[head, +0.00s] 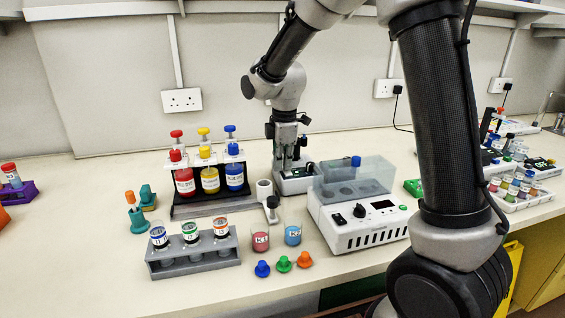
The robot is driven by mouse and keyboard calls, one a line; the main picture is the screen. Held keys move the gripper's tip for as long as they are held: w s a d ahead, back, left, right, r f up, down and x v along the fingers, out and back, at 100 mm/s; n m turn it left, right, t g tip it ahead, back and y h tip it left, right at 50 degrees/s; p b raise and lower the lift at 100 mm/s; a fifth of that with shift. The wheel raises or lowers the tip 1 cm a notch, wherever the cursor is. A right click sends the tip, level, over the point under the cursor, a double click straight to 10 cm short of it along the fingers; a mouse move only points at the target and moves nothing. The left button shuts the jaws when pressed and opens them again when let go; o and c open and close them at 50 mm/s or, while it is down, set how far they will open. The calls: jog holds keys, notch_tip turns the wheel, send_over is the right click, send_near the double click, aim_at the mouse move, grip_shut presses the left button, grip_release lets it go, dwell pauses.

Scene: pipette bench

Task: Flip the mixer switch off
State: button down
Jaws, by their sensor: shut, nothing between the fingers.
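My gripper (284,168) is shut and empty, pointing down at the back of the bench. Its fingertips are at a small low white device with a dark top (297,184), which is probably the mixer. Whether they touch it cannot be told, and its switch cannot be made out, as the gripper and a larger unit partly hide it.
Left of my gripper is a black rack (215,207) with red, yellow and blue bottles. In front are a grey vial rack (194,260), two small beakers (260,241) and several coloured stoppers (283,264). Trays of vials (518,192) stand at right. The bench's left front is clear.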

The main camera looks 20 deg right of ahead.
jog(key=shift+f, duration=0.3)
jog(key=shift+s, duration=0.1)
jog(key=shift+s+r, duration=0.1)
jog(key=shift+s, duration=0.5)
notch_tip(320, 180, up, 14)
jog(key=s, duration=0.1)
jog(key=shift+s, duration=0.35)
dwell(0.4)
